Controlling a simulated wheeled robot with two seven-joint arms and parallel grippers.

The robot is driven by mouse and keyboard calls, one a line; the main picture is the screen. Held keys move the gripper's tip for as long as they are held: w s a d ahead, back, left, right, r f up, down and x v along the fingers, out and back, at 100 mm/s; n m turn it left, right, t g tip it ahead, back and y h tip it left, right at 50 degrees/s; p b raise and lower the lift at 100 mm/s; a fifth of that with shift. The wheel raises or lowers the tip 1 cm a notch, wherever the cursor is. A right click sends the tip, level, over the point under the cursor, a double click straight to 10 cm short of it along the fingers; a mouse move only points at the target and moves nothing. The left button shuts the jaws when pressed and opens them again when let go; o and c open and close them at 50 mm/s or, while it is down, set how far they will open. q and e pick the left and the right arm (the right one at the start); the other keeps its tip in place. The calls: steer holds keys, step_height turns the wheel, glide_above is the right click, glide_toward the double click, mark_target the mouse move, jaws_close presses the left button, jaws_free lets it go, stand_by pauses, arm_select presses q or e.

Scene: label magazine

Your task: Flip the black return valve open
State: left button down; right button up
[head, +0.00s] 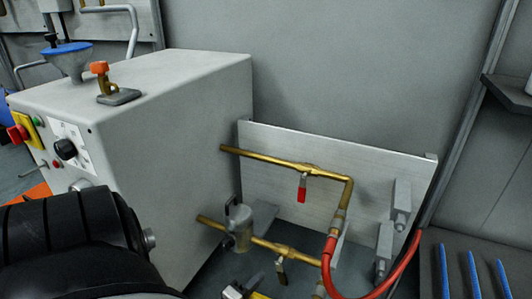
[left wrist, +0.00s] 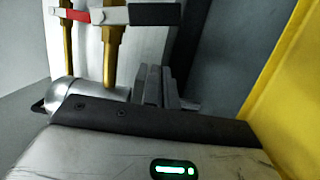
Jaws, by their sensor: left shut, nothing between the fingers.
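The black return valve (head: 281,272) is on the lower brass pipe, its black lever hanging down, across the pipe. In the left wrist view the black lever (left wrist: 155,14) shows at the top, crossing the brass pipes. My left gripper (head: 240,287) is at the bottom edge of the head view, left of the black lever and apart from it. In the left wrist view its fingers (left wrist: 165,88) are together with nothing between them. My right gripper is not in view.
A red-handled valve (head: 302,190) sits on the upper brass pipe (head: 270,160). A grey cylinder (head: 238,228) stands by the lower pipe. A red hose (head: 328,262) curves to the right. The large grey machine (head: 180,130) stands left, a metal panel (head: 380,170) behind the pipes.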

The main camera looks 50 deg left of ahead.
arm_select(q)
steer(key=v, duration=1)
steer(key=shift+f, duration=0.3)
steer(key=shift+s, duration=0.1)
